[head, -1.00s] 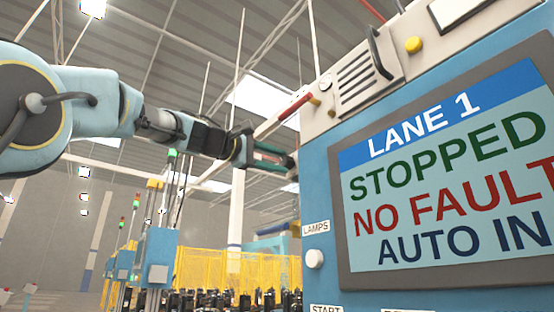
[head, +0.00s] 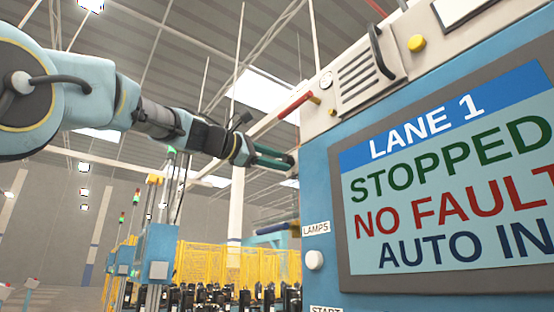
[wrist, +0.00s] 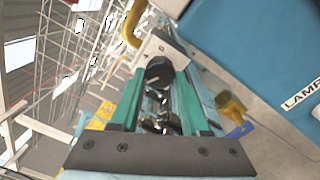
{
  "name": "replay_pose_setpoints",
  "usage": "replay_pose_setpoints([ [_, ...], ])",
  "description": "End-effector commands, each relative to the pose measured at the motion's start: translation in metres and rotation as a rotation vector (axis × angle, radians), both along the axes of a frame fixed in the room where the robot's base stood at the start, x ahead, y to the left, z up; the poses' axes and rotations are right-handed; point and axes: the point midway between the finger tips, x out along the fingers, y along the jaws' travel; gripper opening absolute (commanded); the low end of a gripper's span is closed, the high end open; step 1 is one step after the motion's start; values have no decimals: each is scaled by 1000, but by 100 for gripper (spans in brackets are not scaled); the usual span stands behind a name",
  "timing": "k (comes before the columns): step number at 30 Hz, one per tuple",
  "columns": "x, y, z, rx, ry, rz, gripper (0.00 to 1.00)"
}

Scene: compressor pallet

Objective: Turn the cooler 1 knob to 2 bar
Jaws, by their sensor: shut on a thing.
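The black round knob (wrist: 159,70) shows in the wrist view, in front of a pale plate (wrist: 153,48) with small dark marks. My gripper (wrist: 161,78) has its two green fingers on either side of the knob and is shut on it. The setting the knob points to cannot be read.
The blue cabinet (head: 318,195) with a LANE 1 screen (head: 450,180) fills the right. A LAMPS label (head: 316,228) and white button (head: 314,260) are below my gripper. A yellow pipe (wrist: 134,25) runs close to the knob. A yellow fence (head: 235,262) stands far behind.

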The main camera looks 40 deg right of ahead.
Motion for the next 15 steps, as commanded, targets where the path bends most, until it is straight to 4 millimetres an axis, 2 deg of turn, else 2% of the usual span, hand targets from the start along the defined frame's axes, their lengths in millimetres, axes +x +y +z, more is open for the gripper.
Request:
replay_pose_setpoints([
  [8, 1, 0, -1, 1, 2, 0, 0],
  [9, 1, 0, -1, 1, 2, 0, 50],
  [15, 0, 0, -1, 1, 1, 0, 73],
])
